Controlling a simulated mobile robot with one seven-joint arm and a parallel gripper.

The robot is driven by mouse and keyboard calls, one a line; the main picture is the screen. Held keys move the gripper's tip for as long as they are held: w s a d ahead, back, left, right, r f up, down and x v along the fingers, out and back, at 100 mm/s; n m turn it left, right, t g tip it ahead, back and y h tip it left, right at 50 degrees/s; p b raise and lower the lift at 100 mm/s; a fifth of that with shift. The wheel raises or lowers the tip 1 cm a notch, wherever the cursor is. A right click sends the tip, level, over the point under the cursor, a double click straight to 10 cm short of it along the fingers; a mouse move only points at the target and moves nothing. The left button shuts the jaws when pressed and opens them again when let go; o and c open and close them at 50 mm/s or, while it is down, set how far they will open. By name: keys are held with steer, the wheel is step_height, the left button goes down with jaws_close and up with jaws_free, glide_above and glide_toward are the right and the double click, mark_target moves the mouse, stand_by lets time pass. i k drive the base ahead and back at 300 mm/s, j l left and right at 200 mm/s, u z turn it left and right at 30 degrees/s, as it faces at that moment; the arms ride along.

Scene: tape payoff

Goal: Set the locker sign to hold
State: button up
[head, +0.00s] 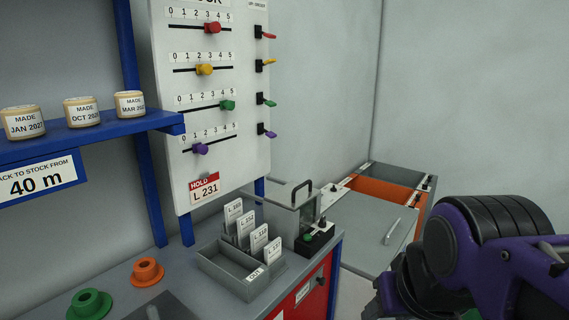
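A red cabinet front (290,307) under the grey counter carries a small white label (303,291) and a dark fitting (320,277). I cannot tell whether either is the locker sign, and the label is too small to read. A red-and-white card (204,189) reading HOLD, L 231 is at the bottom of the white slider board. My purple and black arm (480,250) fills the lower right. My gripper's fingers do not show.
Orange (148,271) and green (89,303) spools lie left. A grey and orange bench (375,205) stands behind my arm. A blue shelf (95,134) holds three tape rolls.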

mark_target(318, 277)
steer(key=k+l+u, duration=0.25)
steer(key=i+l+z, duration=0.25)
steer(key=i+l, duration=0.35)
steer(key=l, duration=0.3)
steer(key=k+l, duration=0.15)
steer(key=j+u, duration=0.1)
steer(key=i+j+z, duration=0.1)
steer(key=i+j, duration=0.05)
steer(key=j, duration=0.1)
